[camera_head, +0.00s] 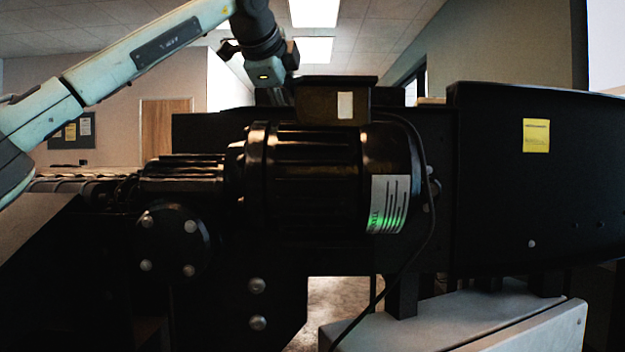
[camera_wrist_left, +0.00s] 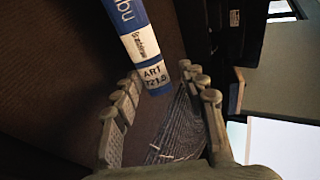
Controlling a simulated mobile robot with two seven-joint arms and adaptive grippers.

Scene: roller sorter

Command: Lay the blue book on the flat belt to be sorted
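The blue book (camera_wrist_left: 135,45) shows in the left wrist view, its spine towards me with a white label reading ART 721.0. Its near end lies just beyond and between my left fingertips. My left gripper (camera_wrist_left: 160,85) is open, its two fingers spread well apart with no book clamped between them. A dark brown surface (camera_wrist_left: 50,60) lies behind the book; it may be the flat belt. I cannot tell whether the book rests on it. In the head view my left arm reaches over the sorter, and its fingers are hidden behind the machine. My right gripper is not in view.
A large black motor (camera_head: 320,170) and the sorter's black side panel (camera_head: 500,180) fill the head view and block sight of the belt top. Rollers (camera_head: 70,184) show at the left. A grey-white housing (camera_head: 460,318) stands below right.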

